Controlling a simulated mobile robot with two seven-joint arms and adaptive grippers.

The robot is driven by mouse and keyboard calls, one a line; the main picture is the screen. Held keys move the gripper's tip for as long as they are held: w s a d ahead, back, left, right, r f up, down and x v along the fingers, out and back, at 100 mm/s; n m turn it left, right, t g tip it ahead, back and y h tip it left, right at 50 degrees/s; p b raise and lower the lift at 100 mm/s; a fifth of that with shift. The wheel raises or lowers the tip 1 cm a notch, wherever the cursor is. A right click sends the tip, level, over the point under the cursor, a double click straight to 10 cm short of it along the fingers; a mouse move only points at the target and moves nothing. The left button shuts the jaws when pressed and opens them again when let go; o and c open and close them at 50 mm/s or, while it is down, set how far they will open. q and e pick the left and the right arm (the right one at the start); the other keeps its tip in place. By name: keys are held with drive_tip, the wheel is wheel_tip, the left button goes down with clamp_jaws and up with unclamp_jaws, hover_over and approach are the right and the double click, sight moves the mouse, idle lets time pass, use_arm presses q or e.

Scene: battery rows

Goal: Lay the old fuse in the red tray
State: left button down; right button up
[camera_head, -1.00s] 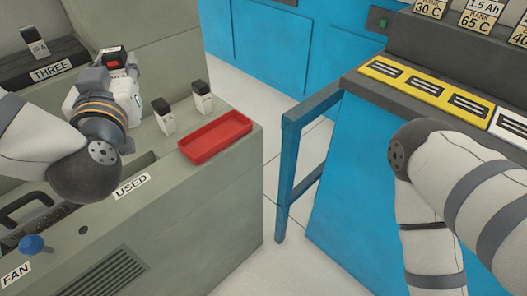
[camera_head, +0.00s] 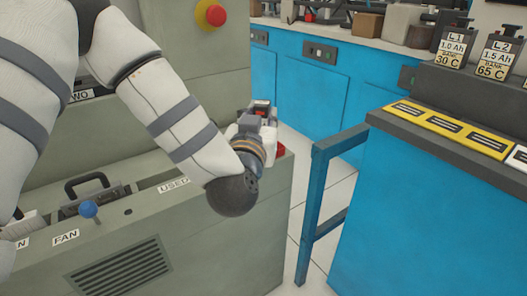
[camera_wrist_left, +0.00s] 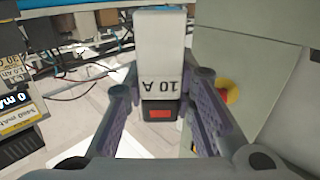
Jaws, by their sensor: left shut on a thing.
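My left gripper (camera_head: 257,116) is out past the right end of the grey cabinet's top, near the red tray. It is shut on a fuse (camera_wrist_left: 163,60), a white block with a dark end, marked 10 A upside down, with a red patch near the camera. The fingers press on both its sides in the left wrist view. Only a bit of the red tray (camera_head: 281,150) shows beside my left wrist; my arm and gripper hide the rest. Whether the fuse is over the tray I cannot tell. My right gripper is not in view.
The grey cabinet (camera_head: 235,235) bears a USED label (camera_head: 174,185) and a blue FAN knob (camera_head: 88,209). A red emergency button (camera_head: 214,14) is above. A blue frame (camera_head: 318,200) and a blue bench with a yellow slotted strip (camera_head: 450,128) stand right.

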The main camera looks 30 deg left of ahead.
use_arm(q)
drive_tip(key=w+a+f, duration=0.2)
drive_tip(key=w+a+f+b, duration=0.1)
drive_tip(key=a+f, duration=0.1)
drive_tip(key=w+a+f, duration=0.2)
drive_tip(key=f, duration=0.1)
drive_tip(key=shift+w+a+f+b, duration=0.1)
drive_tip(key=shift+w+a+b, duration=0.1)
drive_tip(key=shift+w+b, duration=0.15)
drive_tip(key=shift+w+a+f+b, duration=0.15)
drive_tip(key=shift+f+b, duration=0.1)
drive_tip(key=shift+f, duration=0.7)
drive_tip(key=shift+w+a+f+b, duration=0.1)
drive_tip(key=shift+f+b, duration=0.1)
drive_tip(key=shift+f, duration=0.75)
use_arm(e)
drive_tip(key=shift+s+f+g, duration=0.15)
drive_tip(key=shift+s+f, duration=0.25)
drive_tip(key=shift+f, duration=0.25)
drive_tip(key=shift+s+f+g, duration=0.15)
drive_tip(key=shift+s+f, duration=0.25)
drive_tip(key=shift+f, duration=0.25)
use_arm(q)
drive_tip(key=shift+s, duration=0.1)
drive_tip(key=shift+f, duration=0.15)
drive_tip(key=c, duration=1.3)
unclamp_jaws()
drive_tip(key=shift+c, duration=0.2)
